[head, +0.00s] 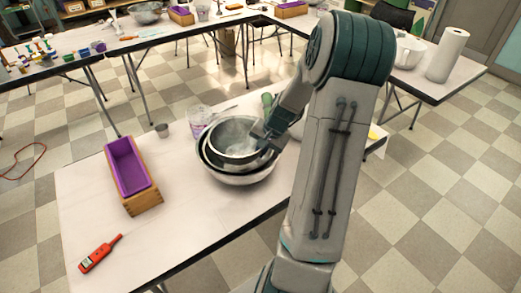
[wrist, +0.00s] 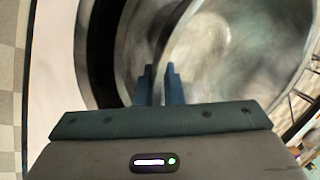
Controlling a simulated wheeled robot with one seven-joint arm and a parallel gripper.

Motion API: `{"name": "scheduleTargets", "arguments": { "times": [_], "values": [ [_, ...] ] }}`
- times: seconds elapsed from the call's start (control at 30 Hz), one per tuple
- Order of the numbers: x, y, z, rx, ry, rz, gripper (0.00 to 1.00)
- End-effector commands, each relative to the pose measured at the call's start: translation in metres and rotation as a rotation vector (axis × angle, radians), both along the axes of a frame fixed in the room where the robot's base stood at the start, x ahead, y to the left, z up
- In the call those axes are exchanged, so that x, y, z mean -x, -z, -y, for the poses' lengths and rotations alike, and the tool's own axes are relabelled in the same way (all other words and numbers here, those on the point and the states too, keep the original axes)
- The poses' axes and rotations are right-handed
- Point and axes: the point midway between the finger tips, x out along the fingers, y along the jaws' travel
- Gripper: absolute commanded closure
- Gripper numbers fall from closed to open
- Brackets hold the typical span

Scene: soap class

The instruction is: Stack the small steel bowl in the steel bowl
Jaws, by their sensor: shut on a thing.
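The small steel bowl (head: 236,134) is shiny and round, with its mouth up. In the head view it appears within the mouth of the larger steel bowl (head: 240,179), whose rim and outer wall show around and below it. My gripper (head: 262,136) is shut on the right side of the small bowl's rim. In the wrist view, the two fingers of my gripper (wrist: 161,78) pinch the wall of the small bowl (wrist: 225,45). I cannot tell whether the small bowl's base touches the larger bowl.
A purple-lined wooden box (head: 130,177), a red handheld device (head: 100,254), a small metal cup (head: 162,130) and a clear measuring cup (head: 199,118) share the white table (head: 195,229). A green bottle (head: 267,102) stands behind the bowls. The table's front middle is clear.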

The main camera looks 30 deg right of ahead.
Motion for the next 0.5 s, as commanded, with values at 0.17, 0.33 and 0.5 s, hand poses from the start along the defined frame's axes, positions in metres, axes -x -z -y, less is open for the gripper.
{"name": "scheduleTargets", "arguments": {
  "times": [0.17,0.33,0.5],
  "values": [
    [-0.0002,0.0033,0.0001,0.001,0.0,0.001,1.0],
    [0.0,0.0032,0.0,0.0,0.0,0.0,0.7],
    [0.0003,0.0034,0.0003,0.0,0.0,0.0,0.7]
  ]
}}
